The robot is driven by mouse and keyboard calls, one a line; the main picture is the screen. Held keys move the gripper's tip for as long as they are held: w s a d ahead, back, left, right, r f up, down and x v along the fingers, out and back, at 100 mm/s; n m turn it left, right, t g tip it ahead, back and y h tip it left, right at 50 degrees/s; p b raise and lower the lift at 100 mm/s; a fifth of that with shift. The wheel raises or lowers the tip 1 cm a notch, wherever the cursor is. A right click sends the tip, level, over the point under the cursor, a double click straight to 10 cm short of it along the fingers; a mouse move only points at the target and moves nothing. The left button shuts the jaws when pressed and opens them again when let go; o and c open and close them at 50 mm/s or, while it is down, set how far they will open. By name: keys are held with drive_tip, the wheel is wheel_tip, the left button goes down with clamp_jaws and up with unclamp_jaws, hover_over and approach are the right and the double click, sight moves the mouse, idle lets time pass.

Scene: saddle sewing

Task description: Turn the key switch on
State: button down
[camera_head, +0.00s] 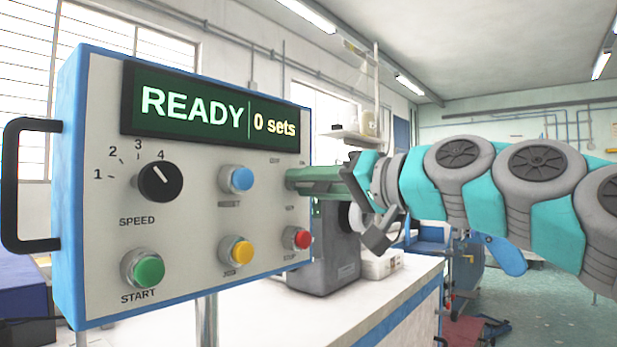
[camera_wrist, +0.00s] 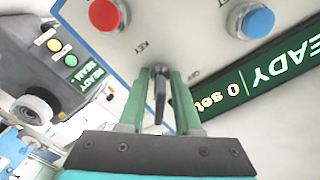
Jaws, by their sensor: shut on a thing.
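The key switch (camera_wrist: 160,97) shows in the wrist view as a dark, narrow key on the control panel, lying between my two green fingers. My gripper (camera_wrist: 160,78) is shut on this key, with its fingertips close to the panel face. In the head view my gripper (camera_head: 291,179) reaches in from the right to the right part of the panel (camera_head: 200,225) and hides the key. The display (camera_head: 215,110) reads READY and 0 sets.
Near the key are a blue button (camera_head: 237,179), a red button (camera_head: 298,238) and a yellow button (camera_head: 237,251). A black speed knob (camera_head: 161,182) and a green START button (camera_head: 145,270) are further left. A grey machine (camera_head: 335,245) stands behind on the white table (camera_head: 385,302).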

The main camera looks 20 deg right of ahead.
sight(332, 184)
drive_tip(key=shift+f+m, duration=0.1)
drive_tip(key=shift+m, duration=0.4)
drive_tip(key=c, duration=1)
unclamp_jaws()
drive_tip(key=shift+o, duration=0.2)
drive_tip(key=v, duration=0.8)
drive_tip(key=shift+b, duration=0.4)
